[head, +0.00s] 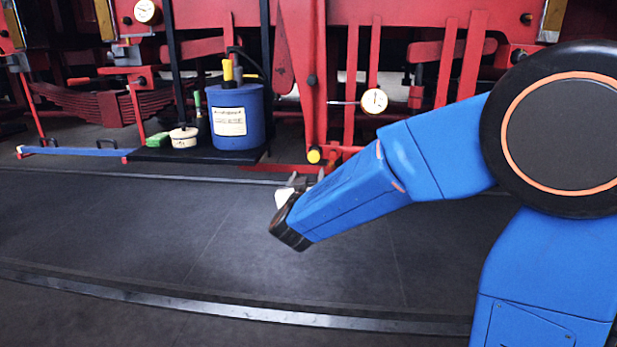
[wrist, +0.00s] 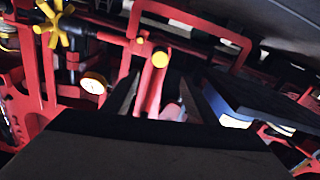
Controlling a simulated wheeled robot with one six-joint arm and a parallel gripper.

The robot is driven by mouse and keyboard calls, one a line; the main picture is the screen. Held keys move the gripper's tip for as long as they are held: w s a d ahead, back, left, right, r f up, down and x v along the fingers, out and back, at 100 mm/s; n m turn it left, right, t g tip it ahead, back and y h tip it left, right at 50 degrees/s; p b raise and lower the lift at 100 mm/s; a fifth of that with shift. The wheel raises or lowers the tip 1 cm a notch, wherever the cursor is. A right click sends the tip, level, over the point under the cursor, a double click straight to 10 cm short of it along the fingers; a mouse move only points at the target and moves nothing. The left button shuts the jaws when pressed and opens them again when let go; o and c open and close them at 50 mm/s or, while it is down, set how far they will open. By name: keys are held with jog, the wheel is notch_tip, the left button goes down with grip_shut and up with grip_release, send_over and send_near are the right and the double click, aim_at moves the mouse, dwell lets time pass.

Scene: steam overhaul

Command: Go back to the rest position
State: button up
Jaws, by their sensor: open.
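My gripper (head: 306,181) is at the end of my blue arm, low in front of the red machinery in the head view. Whether the fingers touch the lever cannot be told.
A blue can (head: 238,112) with a white label stands on a black shelf (head: 200,155), beside a cream pot (head: 184,137) and a green block (head: 157,140). A round gauge (head: 374,101) hangs to the right. The grey floor (head: 130,225) in front is clear.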

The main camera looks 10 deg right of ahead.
jog(key=s+d+f+g+y, duration=0.1)
jog(key=s+d+f+g, duration=0.2)
jog(key=s, duration=1.1)
jog(key=s+d+f+n+g+y, duration=0.1)
jog(key=s+d+f+g, duration=0.3)
jog(key=s, duration=1)
jog(key=s+d+f+g+y, duration=0.3)
jog(key=s+d+g, duration=0.2)
jog(key=s, duration=0.9)
jog(key=d, duration=0.3)
jog(key=shift+f+g, duration=0.3)
jog(key=shift+f, duration=0.1)
